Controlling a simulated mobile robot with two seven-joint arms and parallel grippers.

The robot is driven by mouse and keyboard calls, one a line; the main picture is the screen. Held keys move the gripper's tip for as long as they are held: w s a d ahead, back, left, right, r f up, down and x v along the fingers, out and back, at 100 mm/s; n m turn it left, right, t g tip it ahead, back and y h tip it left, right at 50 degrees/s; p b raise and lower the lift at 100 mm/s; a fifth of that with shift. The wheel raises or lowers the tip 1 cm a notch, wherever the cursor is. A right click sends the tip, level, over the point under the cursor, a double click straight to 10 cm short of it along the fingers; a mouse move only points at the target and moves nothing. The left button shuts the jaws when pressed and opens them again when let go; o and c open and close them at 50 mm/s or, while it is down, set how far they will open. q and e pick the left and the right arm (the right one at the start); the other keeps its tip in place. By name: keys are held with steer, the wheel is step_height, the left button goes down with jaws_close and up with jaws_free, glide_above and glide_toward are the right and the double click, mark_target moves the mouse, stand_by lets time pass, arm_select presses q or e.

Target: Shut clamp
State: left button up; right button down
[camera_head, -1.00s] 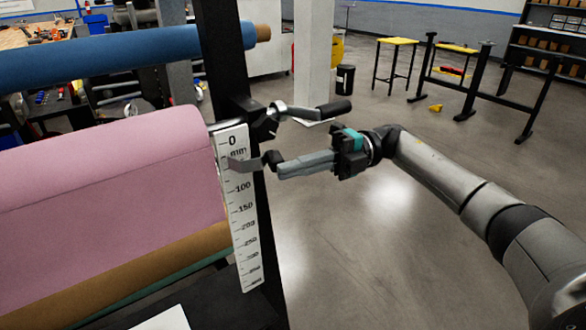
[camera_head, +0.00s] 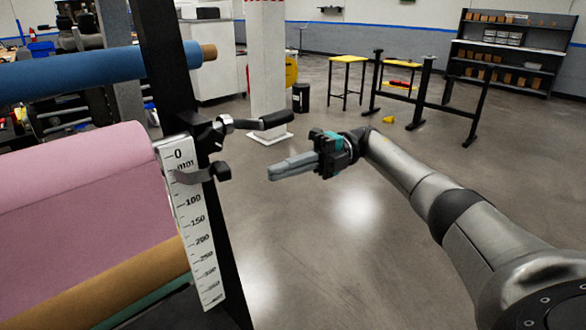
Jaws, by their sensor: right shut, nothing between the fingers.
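The clamp (camera_head: 225,125) is on the black upright of the roll stand, at the top of the white ruler (camera_head: 196,225). Its black-gripped handle (camera_head: 264,121) points right, out from the upright. A curved grey metal strip with a black end (camera_head: 220,171) sits just below, across the ruler. My right gripper (camera_head: 270,174) is shut and empty. It is to the right of the strip and below the handle, apart from both in the picture. My left gripper is not in view.
A pink roll (camera_head: 75,190), a blue roll (camera_head: 100,66) and a brown roll (camera_head: 130,285) are on the stand at left. A white pillar (camera_head: 266,70) stands behind. Yellow-topped stools (camera_head: 348,59) and a dark shelf (camera_head: 510,50) are far back.

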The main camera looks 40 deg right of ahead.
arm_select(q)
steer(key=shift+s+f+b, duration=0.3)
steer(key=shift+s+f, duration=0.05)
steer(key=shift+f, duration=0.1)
arm_select(e)
steer(key=shift+w+d, duration=0.15)
steer(key=shift+d, duration=1)
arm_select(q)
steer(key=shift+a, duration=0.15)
